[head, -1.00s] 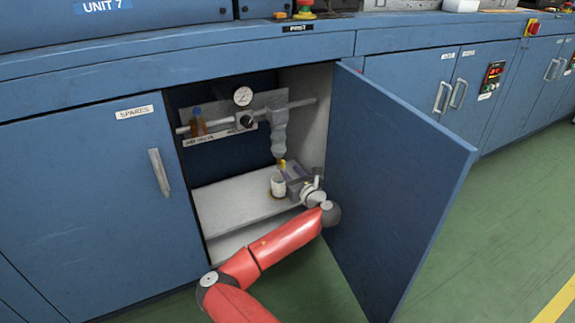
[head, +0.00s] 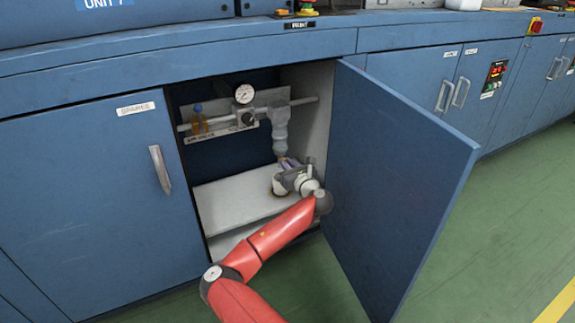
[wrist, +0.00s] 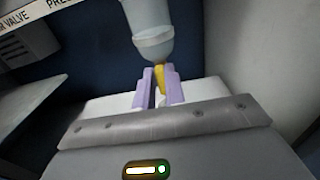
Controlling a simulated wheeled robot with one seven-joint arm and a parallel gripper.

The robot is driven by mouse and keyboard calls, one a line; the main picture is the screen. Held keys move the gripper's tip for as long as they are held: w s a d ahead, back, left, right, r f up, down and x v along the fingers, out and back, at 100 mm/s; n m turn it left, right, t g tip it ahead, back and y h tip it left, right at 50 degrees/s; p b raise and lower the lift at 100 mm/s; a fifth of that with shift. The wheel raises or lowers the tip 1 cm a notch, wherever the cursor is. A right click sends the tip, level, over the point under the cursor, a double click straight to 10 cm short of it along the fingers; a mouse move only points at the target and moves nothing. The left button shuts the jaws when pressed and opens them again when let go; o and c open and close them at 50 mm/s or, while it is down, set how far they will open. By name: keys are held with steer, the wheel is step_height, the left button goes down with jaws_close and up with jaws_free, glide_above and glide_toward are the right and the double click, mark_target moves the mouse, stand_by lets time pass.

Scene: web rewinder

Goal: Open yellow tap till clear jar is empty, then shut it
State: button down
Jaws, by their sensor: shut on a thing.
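The clear jar (head: 280,132) hangs under the pipe in the open cabinet; its lower end is large at the top of the wrist view (wrist: 150,38). I cannot tell how much liquid is in it. The yellow tap (wrist: 160,75) sticks down from the jar's bottom. My gripper (wrist: 160,82) is shut on the tap, with a lilac finger on each side. In the head view my gripper (head: 287,164) is just below the jar and hides the tap. Whether the tap is open or shut is unclear.
The open blue door (head: 400,180) stands close on the right of my arm.

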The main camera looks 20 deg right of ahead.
steer(key=shift+r, duration=0.1)
steer(key=shift+d+m+p, duration=0.1)
steer(key=shift+m+p, duration=0.75)
steer(key=shift+m, duration=0.25)
steer(key=shift+d+m+p, duration=0.15)
steer(key=shift+m+p, duration=0.8)
steer(key=shift+m, duration=0.95)
steer(key=shift+f, duration=0.2)
steer(key=c, duration=1.5)
jaws_free()
steer(key=shift+o, duration=0.2)
steer(key=s, duration=0.8)
steer(key=shift+d+p, duration=0.15)
steer(key=shift+p, duration=0.15)
